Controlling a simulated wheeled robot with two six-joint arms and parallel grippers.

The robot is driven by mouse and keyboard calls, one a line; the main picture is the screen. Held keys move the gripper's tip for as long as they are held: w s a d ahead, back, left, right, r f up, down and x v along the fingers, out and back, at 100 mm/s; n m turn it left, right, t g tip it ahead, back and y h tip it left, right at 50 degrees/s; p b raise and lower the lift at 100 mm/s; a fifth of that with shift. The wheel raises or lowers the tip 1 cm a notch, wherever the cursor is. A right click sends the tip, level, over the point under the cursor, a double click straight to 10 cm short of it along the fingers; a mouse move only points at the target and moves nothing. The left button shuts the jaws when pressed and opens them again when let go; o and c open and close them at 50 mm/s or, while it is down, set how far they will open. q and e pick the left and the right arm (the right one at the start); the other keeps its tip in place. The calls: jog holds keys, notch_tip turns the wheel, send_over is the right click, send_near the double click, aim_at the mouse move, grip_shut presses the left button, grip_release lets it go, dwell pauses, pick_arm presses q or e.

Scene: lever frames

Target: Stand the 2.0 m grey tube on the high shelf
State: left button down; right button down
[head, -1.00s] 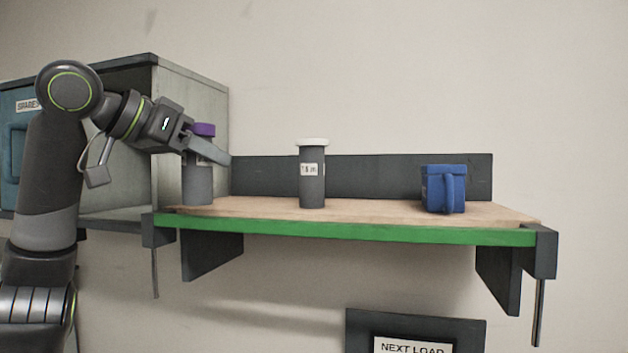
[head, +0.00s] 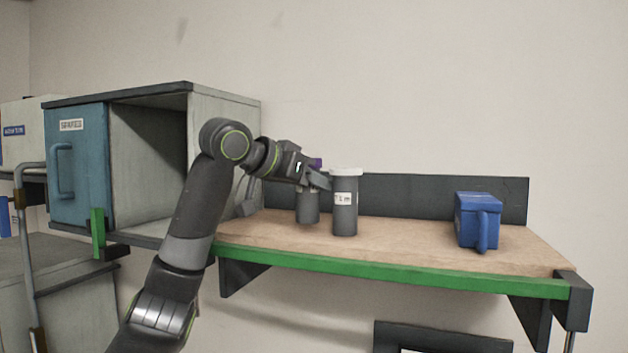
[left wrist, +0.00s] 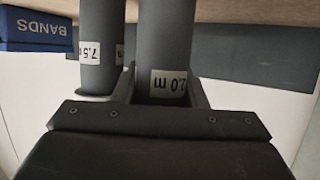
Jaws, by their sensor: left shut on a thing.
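The grey 2.0 m tube (head: 308,207) has a purple cap and is upright above or on the shelf's wood, left of another grey tube. My left gripper (head: 316,180) is shut around its upper part. In the left wrist view, which is upside down, the 2.0 m tube (left wrist: 165,45) is between the fingers, its label legible. I cannot tell whether its base touches the wood. The high shelf (head: 400,247) has a wooden top and a green front edge. My right gripper is not in view.
A white-capped grey tube (head: 344,212) stands close to the right of the held tube; the gap looks narrow. A blue bin (head: 478,218) stands at the right, with clear wood between. A cabinet (head: 78,165) with a blue door is at the left. A dark back rail (head: 430,195) runs behind.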

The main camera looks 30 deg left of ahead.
pick_arm(q)
jog(key=shift+w+d+f, duration=0.15)
jog(key=shift+w+f, duration=0.25)
jog(key=shift+f, duration=0.2)
jog(key=shift+s+f, duration=0.1)
jog(key=shift+s, duration=0.2)
jog(key=shift+w, duration=0.1)
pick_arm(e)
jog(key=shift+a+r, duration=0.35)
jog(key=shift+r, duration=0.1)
pick_arm(q)
jog(key=c, duration=1.1)
grip_release()
jog(key=shift+f, duration=0.15)
jog(key=shift+c, duration=0.2)
jog(key=shift+r, duration=0.2)
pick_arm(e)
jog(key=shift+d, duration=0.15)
